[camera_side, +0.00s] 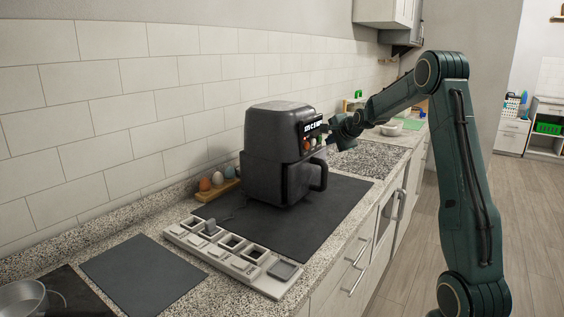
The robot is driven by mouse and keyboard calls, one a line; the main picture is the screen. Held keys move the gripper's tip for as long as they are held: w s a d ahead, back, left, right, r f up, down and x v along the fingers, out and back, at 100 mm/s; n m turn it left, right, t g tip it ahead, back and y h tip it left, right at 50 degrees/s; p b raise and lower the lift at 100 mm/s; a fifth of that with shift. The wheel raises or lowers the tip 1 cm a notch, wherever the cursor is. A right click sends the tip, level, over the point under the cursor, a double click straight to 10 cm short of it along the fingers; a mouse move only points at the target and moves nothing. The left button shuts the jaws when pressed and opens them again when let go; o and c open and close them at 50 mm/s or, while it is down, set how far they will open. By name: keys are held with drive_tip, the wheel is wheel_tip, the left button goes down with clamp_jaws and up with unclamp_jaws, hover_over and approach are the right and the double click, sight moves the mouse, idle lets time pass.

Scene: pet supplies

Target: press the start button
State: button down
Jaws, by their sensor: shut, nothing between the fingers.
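A dark grey air fryer (270,132) stands upright on a dark mat (330,207) on the counter, its handle (319,175) facing right. A lit display (312,126) sits high on its front, with a few small coloured buttons (307,144) below it. I cannot tell which of them is the start button. My gripper (325,130) is shut and empty, at the right side of this panel. It is close to the display and buttons; whether it touches them I cannot tell. Part of the panel's right side is hidden behind the gripper.
A pale tray with square compartments (187,243) lies in front of the fryer. A wooden holder (226,188) with egg-shaped items stands by the wall. Another dark mat (143,275) and a metal pan (22,299) are at lower left. A pale bowl (390,129) stands behind my arm.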

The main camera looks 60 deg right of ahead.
drive_tip(key=shift+w, duration=0.2)
idle(0.5)
drive_tip(key=shift+w, duration=0.25)
drive_tip(key=shift+w, duration=0.45)
idle(1.2)
drive_tip(key=shift+s, duration=0.9)
drive_tip(key=shift+s, duration=2.5)
drive_tip(key=shift+a, duration=0.1)
